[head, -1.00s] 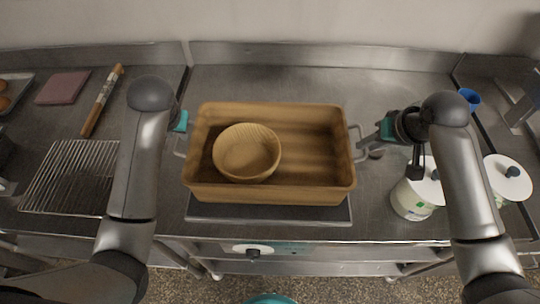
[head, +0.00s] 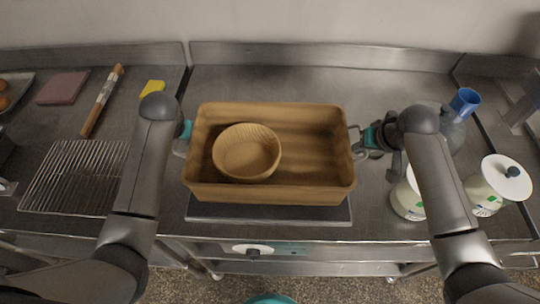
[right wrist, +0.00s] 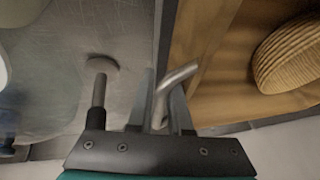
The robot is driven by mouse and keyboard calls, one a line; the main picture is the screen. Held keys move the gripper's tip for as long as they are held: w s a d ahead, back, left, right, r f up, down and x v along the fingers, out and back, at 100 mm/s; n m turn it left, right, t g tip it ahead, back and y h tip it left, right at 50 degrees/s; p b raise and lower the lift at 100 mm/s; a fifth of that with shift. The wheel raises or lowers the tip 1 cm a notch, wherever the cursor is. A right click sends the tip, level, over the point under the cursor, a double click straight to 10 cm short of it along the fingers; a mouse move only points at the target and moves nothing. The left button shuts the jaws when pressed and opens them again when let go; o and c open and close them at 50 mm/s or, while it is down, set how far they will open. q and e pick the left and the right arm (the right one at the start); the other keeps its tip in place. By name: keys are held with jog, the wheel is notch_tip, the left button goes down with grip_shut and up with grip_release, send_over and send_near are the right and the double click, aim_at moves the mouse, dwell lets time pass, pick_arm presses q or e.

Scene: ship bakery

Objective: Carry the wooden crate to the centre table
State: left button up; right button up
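The wooden crate (head: 270,193) stands level on a flat dark plate (head: 270,212) on the steel counter, with a metal handle at each short side. A round woven bowl (head: 246,151) lies inside it at the left; it also shows in the right wrist view (right wrist: 290,55). My left gripper (head: 184,140) is at the left handle, its fingers mostly hidden by my arm. My right gripper (head: 358,142) is at the right handle. In the right wrist view, the handle's bent rod (right wrist: 172,88) lies closely between the right gripper's fingers (right wrist: 163,110), which look shut on it.
The counter behind the crate is clear.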

pick_arm(q)
grip_shut()
pick_arm(e)
grip_shut()
dwell(0.8)
pick_arm(q)
jog(key=shift+r, duration=0.25)
pick_arm(e)
jog(key=shift+w+r, duration=0.1)
jog(key=shift+r, duration=0.2)
